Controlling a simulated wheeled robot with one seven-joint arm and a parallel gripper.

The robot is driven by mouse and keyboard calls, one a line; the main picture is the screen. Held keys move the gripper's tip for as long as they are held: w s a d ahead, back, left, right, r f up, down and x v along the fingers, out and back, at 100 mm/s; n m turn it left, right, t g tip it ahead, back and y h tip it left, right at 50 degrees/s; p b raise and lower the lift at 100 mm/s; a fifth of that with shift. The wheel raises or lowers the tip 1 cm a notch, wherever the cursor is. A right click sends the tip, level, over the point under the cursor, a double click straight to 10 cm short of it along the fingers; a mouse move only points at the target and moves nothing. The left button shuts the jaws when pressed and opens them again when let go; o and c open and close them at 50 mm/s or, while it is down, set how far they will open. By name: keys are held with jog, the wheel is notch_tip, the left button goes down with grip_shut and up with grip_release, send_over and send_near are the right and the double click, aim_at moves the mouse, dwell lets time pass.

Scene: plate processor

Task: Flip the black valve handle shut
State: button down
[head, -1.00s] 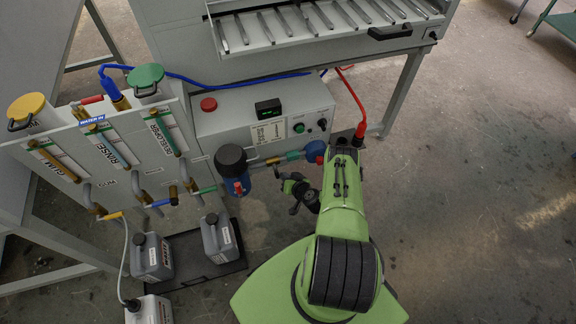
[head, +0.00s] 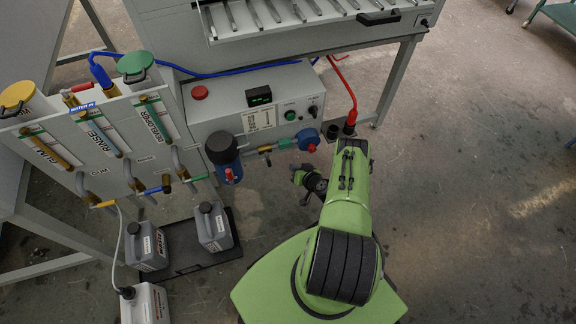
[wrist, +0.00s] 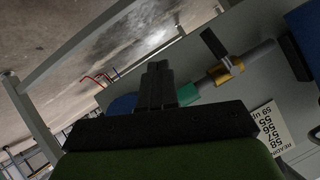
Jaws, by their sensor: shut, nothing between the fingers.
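The black valve handle (wrist: 213,42) shows in the wrist view, at upper right. It sticks out at an angle across the pipe from a brass valve body (wrist: 226,70). In the head view the brass valve (head: 265,150) is small, on the pipe between the dark blue filter and the blue fitting; its handle is hard to make out there. My gripper (wrist: 157,72) is shut and empty, its fingers together at the middle of the wrist view. They appear left of the handle and apart from it. In the head view my gripper is right of and below the valve, its fingertips unclear.
A teal fitting (wrist: 188,94) and blue fitting (head: 308,139) sit on the same pipe. The blue filter (head: 224,157) hangs left of the valve. A red hose (head: 345,88) comes down at right. Grey jugs (head: 212,228) stand on a black tray. The floor right of my arm is clear.

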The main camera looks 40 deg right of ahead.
jog(key=s+d+p, duration=0.1)
jog(key=s+d, duration=0.1)
jog(key=s, duration=0.4)
jog(key=shift+r+p, duration=0.2)
jog(key=shift+p, duration=0.1)
